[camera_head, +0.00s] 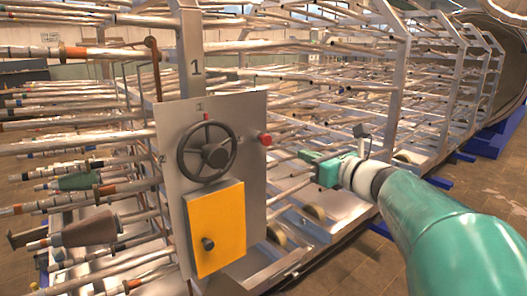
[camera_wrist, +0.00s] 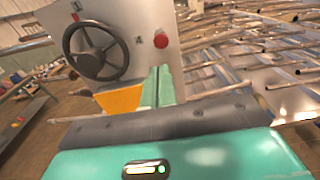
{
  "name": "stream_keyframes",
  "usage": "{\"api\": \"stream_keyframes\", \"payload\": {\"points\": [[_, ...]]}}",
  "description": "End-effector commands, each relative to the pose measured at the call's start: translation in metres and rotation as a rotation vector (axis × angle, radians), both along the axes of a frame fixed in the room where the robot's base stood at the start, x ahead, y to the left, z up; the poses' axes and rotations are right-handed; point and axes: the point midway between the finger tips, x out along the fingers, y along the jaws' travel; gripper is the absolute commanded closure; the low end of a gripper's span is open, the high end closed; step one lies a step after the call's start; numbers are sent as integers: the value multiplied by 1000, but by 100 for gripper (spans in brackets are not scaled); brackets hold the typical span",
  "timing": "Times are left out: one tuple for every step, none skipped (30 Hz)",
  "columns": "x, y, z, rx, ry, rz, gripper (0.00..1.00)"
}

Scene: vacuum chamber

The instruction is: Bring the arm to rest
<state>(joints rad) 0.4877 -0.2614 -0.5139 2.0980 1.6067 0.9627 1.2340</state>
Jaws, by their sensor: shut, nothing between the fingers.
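My gripper (camera_head: 308,156) is at the end of my green arm, which reaches in from the lower right in the head view. It points left, towards the grey panel (camera_head: 240,120), and looks apart from it. In the wrist view my gripper's two green fingers (camera_wrist: 158,85) are together with nothing between them. Beyond them the panel carries a dark handwheel (camera_head: 207,151), a red button (camera_head: 265,139) and a yellow box door (camera_head: 215,228) with a dark knob. The wrist view also shows the handwheel (camera_wrist: 95,50), the red button (camera_wrist: 160,41) and part of the yellow door (camera_wrist: 118,100).
A metal rack (camera_head: 398,80) of many thin pipes fills the area behind and beside the panel. Pipe ends with fittings, one a dark cone (camera_head: 90,230), stick out at the left. Brown floor (camera_head: 480,190) is open at the right, beside blue supports (camera_head: 490,142).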

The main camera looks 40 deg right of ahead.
Motion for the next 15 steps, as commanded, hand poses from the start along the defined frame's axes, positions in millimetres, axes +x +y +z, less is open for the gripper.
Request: {"api": "stream_keyframes", "payload": {"points": [[-6,0,0,-1,0,-1,100],[-8,0,0,0,0,-1,100],[-10,0,0,0,0,-1,100],[-12,0,0,0,0,-1,100],[-12,0,0,0,0,-1,100],[-13,0,0,0,1,0,100],[-13,0,0,0,1,0,100],[-13,0,0,0,1,0,100],[-13,0,0,0,1,0,100],[-14,0,0,0,1,0,100],[-14,0,0,0,1,0,100],[-14,0,0,0,1,0,100],[-14,0,0,0,1,0,100],[-14,0,0,0,1,0,100],[-15,0,0,0,1,0,100]]}}
